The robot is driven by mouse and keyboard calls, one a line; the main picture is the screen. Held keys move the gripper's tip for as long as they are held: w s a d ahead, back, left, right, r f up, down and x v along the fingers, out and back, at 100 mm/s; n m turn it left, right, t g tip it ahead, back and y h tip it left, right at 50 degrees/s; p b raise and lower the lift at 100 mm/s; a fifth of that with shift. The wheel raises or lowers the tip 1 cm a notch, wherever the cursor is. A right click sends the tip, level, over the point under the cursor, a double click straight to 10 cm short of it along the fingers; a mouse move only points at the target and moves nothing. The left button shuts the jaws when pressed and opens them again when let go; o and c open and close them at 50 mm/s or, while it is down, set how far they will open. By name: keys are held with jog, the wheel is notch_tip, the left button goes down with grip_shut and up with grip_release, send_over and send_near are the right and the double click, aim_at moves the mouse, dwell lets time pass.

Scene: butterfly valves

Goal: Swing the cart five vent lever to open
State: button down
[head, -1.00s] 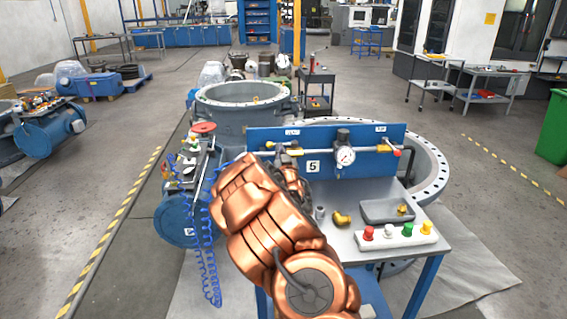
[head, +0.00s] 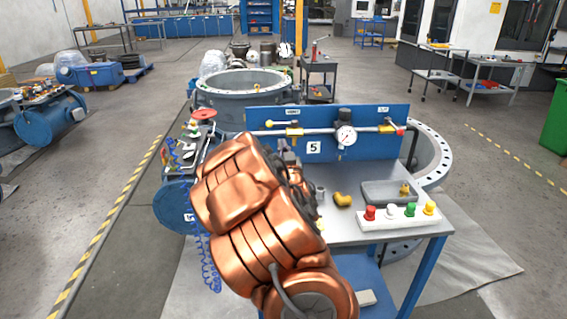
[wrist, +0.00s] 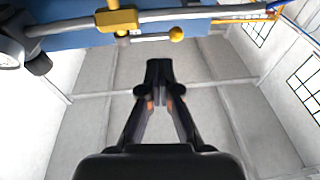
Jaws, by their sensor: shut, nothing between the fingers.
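Cart 5 has a blue panel (head: 368,148) marked "5", with a pipe along it. At the left end a yellow valve body (head: 293,131) carries a thin lever with a yellow ball (head: 269,124), lying roughly along the pipe and pointing left. The small tag above it is too blurred to read. In the wrist view the valve body (wrist: 117,18) and the ball (wrist: 176,34) are at the top. My gripper (wrist: 158,72) is shut and empty, its tips below the ball in that picture and apart from it. In the head view my copper arm mostly hides the gripper.
A gauge (head: 346,135) sits mid-panel, with a second yellow valve (head: 387,129) to its right. The tabletop holds a brass elbow (head: 342,200), a grey tray (head: 378,196) and a white strip with coloured buttons (head: 397,217). A blue coiled hose (head: 208,265) hangs at left.

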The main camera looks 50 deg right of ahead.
jog(key=b, duration=0.2)
jog(key=shift+s+f+b, duration=0.1)
jog(key=shift+f+b, duration=0.25)
jog(key=shift+f, duration=0.05)
jog(key=b, duration=0.3)
jog(key=shift+s+a+f+b, duration=0.1)
jog(key=shift+s+f+b, duration=0.05)
jog(key=shift+s+b, duration=0.15)
jog(key=shift+a+b, duration=0.1)
jog(key=shift+b, duration=0.35)
jog(key=shift+s+a+b, duration=1.35)
jog(key=shift+a+b, duration=0.2)
jog(key=shift+b, duration=0.85)
